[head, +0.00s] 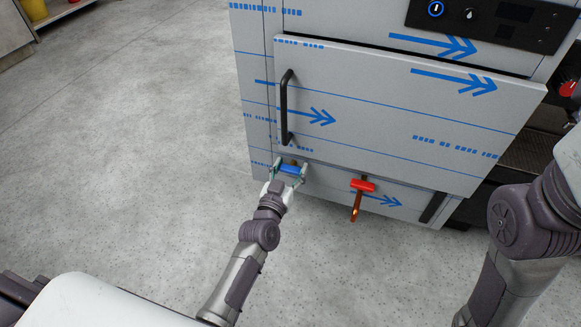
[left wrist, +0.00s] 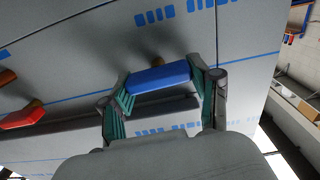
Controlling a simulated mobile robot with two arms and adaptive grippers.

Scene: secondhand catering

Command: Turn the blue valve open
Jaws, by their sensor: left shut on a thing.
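The blue valve (head: 291,169) has a short blue handle low on the front of the grey appliance, below the door. In the left wrist view the blue handle (left wrist: 158,77) lies crosswise between my fingers, one at each end. My left gripper (head: 288,172) is shut on this handle; it also shows in the left wrist view (left wrist: 160,92). A red-handled valve (head: 362,185) with a copper pipe pointing down is to the right of the blue one. Part of my right arm shows at the right edge of the head view, but its gripper is out of view.
The appliance door (head: 400,110) with a black vertical handle (head: 287,107) is closed above the valves. A black control panel (head: 490,22) is higher up. The grey floor (head: 130,130) to the left is clear. Yellow and red containers (head: 35,10) stand at the far upper left.

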